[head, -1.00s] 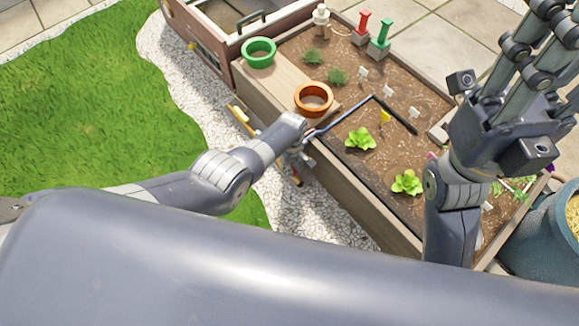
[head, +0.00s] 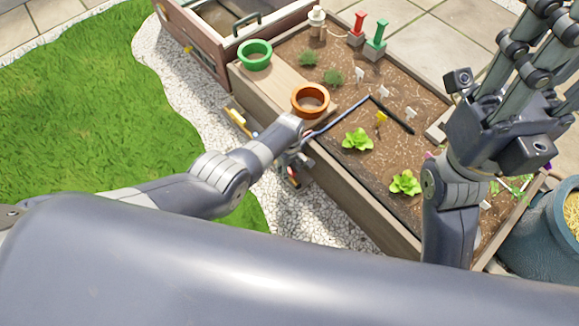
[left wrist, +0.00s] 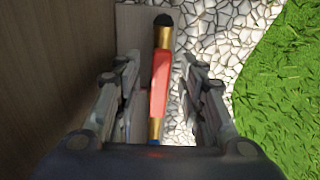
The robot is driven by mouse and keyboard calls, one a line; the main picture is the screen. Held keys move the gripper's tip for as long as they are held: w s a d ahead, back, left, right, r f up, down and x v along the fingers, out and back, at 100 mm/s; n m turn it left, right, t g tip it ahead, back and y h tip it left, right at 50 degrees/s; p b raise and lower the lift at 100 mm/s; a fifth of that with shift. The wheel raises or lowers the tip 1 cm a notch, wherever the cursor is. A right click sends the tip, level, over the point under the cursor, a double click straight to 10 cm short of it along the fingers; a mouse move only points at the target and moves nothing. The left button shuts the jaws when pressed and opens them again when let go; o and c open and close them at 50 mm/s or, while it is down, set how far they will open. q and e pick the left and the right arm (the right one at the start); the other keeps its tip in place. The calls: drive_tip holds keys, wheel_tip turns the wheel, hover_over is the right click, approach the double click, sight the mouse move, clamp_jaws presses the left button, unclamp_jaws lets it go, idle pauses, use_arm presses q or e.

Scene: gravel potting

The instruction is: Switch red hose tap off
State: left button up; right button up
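The red hose tap (left wrist: 160,85) shows in the left wrist view as a red handle on a brass pipe with a black end, beside the wooden planter wall. My left gripper (left wrist: 160,66) is open, with one finger on each side of the red handle and gaps visible on both sides. In the head view my left gripper (head: 294,168) is low at the planter's outer side, and my arm hides most of the tap there. My right gripper (head: 515,70) is raised over the right end of the planter, fingers apart and empty, its tips partly cut off.
The wooden planter (head: 345,195) holds soil, plants, an orange pot (head: 310,101) and a green pot (head: 254,55). A blue hose (head: 338,119) with a black end lies across its edge. A yellow fitting (head: 236,117) is farther along the wall. White gravel and grass lie left.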

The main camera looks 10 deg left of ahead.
sight(290, 170)
use_arm(q)
drive_tip(key=shift+w+r, duration=0.1)
drive_tip(key=shift+r, duration=0.6)
wheel_tip(290, 170, up, 10)
drive_tip(key=shift+r, duration=0.25)
idle(0.4)
